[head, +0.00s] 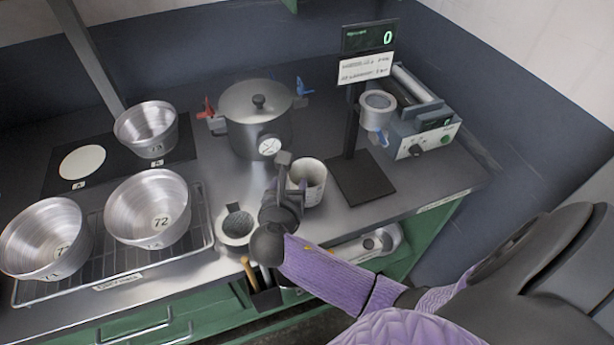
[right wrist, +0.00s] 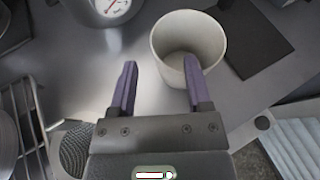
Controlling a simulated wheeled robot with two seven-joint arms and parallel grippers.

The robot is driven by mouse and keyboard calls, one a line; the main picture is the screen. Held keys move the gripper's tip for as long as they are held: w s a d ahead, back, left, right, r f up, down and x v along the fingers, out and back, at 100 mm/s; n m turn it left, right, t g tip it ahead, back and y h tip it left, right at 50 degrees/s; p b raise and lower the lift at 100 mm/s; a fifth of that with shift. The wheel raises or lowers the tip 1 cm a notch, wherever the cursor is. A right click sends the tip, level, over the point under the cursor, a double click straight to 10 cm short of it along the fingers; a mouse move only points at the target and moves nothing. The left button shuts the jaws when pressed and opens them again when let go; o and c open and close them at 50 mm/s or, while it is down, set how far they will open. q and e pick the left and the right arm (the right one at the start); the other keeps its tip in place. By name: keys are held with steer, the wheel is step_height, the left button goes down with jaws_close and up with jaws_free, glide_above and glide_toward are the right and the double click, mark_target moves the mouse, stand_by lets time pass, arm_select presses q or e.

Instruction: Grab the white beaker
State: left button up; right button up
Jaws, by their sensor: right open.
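The white beaker (head: 312,172) stands upright and open-topped on the steel counter, right of the lidded pot. In the right wrist view the beaker (right wrist: 165,68) is ahead and right of centre. My right gripper (head: 292,174) is open at the beaker's left side; in the wrist view its two purple fingers (right wrist: 160,62) are spread apart. The right finger overlaps the beaker's near rim; I cannot tell if it is inside or above. The left finger is clear of the beaker. The beaker looks empty. My left gripper is not in view.
A lidded pot (head: 258,128) with a dial stands behind left. A black display stand (head: 362,180) is close right of the beaker. A mesh cup (head: 237,228) sits left of the gripper. Metal pans (head: 148,208) stand on a wire rack at left.

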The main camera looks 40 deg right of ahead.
mark_target(294, 169)
steer(key=b+x, duration=0.2)
steer(key=x, duration=0.4)
steer(key=shift+f, duration=0.15)
jaws_close()
